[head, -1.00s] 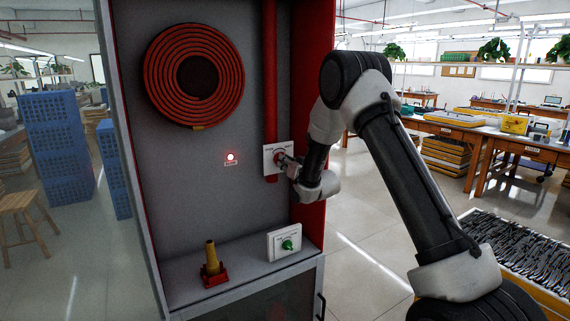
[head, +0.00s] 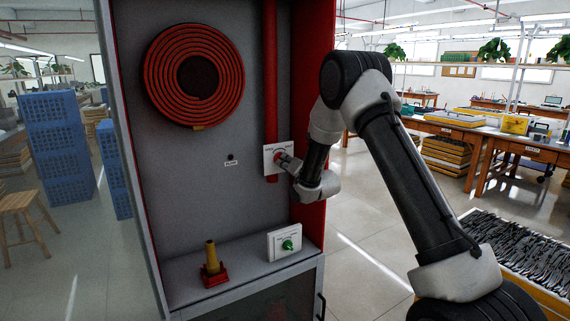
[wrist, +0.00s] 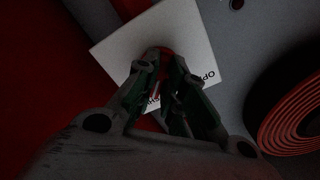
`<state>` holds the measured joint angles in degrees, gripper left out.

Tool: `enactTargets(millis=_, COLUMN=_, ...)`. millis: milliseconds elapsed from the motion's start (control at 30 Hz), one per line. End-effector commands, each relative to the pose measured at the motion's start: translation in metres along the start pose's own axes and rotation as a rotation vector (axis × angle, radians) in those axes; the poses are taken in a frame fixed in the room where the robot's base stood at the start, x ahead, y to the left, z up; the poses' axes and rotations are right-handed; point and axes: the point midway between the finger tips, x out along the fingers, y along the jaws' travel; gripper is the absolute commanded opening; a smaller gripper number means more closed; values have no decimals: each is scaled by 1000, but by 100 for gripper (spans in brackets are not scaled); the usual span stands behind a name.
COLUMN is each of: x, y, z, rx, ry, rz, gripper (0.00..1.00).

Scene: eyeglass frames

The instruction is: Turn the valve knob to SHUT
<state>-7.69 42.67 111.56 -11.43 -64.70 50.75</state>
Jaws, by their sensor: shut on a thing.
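The valve knob's white plate (head: 269,163) is on the red pipe inside the cabinet, at its right side. It also shows in the wrist view (wrist: 120,42), with the lettering OPEN partly visible and a second word mostly hidden by my fingers. My gripper (wrist: 166,62) is shut on the red valve knob (wrist: 166,50), of which only a little shows between the fingertips. In the head view my gripper (head: 287,162) reaches the plate from the right.
A small dark lamp (head: 230,157) with a label is on the back panel. A coiled red hose (head: 158,75) hangs above. On the cabinet ledge stand a yellow nozzle (head: 211,255) in a red holder and a white box with a green knob (head: 289,245).

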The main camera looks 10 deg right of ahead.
Motion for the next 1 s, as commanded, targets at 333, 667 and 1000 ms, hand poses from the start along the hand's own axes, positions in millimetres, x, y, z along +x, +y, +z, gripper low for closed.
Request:
enactTargets(millis=333, x=-1, y=1, z=1, rx=2, ry=-2, rz=3, gripper=0)
enactTargets(millis=667, x=0, y=1, z=0, rx=1, ry=-1, rz=1, gripper=33)
enactTargets(millis=1000, x=-28, y=1, z=0, rx=2, ry=-1, rz=3, gripper=33)
